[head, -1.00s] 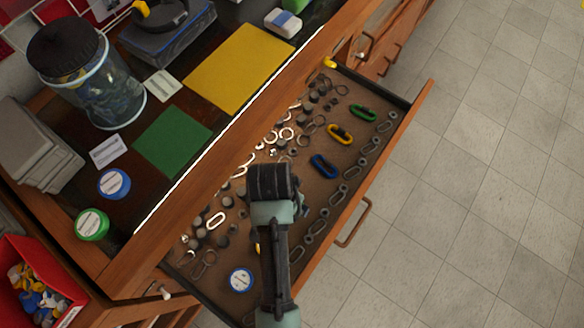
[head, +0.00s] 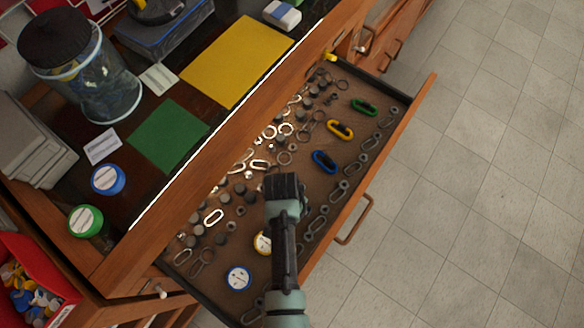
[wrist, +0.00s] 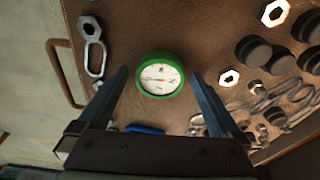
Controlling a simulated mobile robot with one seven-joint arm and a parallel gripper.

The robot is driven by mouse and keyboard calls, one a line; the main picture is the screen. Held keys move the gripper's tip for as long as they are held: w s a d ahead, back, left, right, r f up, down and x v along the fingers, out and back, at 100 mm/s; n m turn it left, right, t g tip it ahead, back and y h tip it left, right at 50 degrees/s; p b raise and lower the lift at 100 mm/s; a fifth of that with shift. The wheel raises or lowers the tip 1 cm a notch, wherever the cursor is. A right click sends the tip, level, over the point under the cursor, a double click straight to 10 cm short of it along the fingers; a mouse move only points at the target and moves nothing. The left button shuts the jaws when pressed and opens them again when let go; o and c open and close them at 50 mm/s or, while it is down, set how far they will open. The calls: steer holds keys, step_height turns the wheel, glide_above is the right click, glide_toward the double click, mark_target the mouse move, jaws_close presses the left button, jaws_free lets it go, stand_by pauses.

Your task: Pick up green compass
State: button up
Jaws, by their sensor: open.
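The green compass (wrist: 161,84), round with a white dial and red needle, lies on the drawer floor in the wrist view. My gripper (wrist: 159,74) is open, with one finger on each side of the compass and visible gaps between. In the head view my gripper (head: 283,190) is over the middle of the open drawer (head: 300,208), and the green compass is not visible there, apparently hidden by my arm.
A blue compass (head: 238,278) and a partly hidden yellow one (head: 262,242) lie in the drawer. Metal links, dark knobs and blue (head: 325,161), yellow (head: 340,130) and green (head: 364,107) links surround my gripper. A green-rimmed disc (head: 85,221) sits on the desk.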

steer(key=c, duration=1.3)
